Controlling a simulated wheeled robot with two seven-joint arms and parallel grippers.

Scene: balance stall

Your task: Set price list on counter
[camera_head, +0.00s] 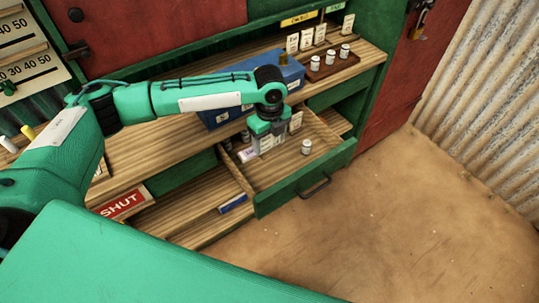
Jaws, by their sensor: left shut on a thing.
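My left gripper (266,138) reaches down into the open drawer (304,178). It is shut on a pale card (270,145), which looks like the price list; the gripper hides part of it and its print is too small to read. The wooden counter (157,148) runs behind and above the drawer. My right gripper is not in view.
The drawer also holds a small white jar (306,147), another pale card (296,121) and a purple-white item (247,156). A blue box (291,75) and a brown tray with white jars (329,68) stand on the counter. A red SHUT sign (122,203) is below left.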

